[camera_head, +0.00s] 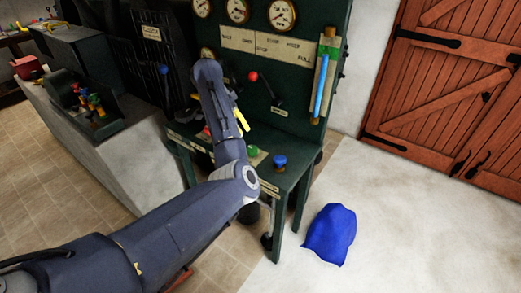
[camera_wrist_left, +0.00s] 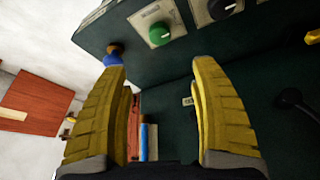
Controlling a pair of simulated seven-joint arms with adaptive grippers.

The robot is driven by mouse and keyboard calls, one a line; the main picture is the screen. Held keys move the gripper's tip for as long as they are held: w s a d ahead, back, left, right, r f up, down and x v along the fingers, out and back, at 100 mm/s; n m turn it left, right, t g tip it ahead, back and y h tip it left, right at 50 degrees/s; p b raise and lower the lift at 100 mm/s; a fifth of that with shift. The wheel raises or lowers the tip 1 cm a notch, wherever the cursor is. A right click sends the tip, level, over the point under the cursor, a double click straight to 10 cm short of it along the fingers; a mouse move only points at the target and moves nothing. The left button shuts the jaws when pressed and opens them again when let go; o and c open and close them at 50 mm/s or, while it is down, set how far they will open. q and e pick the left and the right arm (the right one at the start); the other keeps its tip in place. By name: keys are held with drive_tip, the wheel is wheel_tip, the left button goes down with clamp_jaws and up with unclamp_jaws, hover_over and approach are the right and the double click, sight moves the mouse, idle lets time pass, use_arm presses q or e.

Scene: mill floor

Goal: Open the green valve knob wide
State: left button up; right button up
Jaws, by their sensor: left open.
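The green valve knob (camera_head: 253,151) sits on the sloped front desk of the dark green control panel, left of a blue knob (camera_head: 280,161). In the left wrist view the green knob (camera_wrist_left: 160,34) is round, on a pale plate, with a short light mark on its face. My left gripper (camera_head: 242,120) is behind and above the green knob, its yellow fingers partly hidden by my arm. In the left wrist view my left gripper (camera_wrist_left: 163,85) is open and empty, and the green knob shows beyond the fingertips, apart from them. My right gripper is not in view.
A red-topped lever (camera_head: 253,76) and gauges (camera_head: 237,10) are on the upright panel. A blue tube gauge (camera_head: 322,83) stands at its right. A dark knob (camera_wrist_left: 222,8) neighbours the green one. A blue sack (camera_head: 330,234) lies on clear floor.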

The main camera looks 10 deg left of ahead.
sight(252, 149)
use_arm(q)
drive_tip(key=x, duration=1.7)
drive_tip(key=shift+s+a+f, duration=0.1)
drive_tip(key=shift+f, duration=0.05)
drive_tip(key=c, duration=1.2)
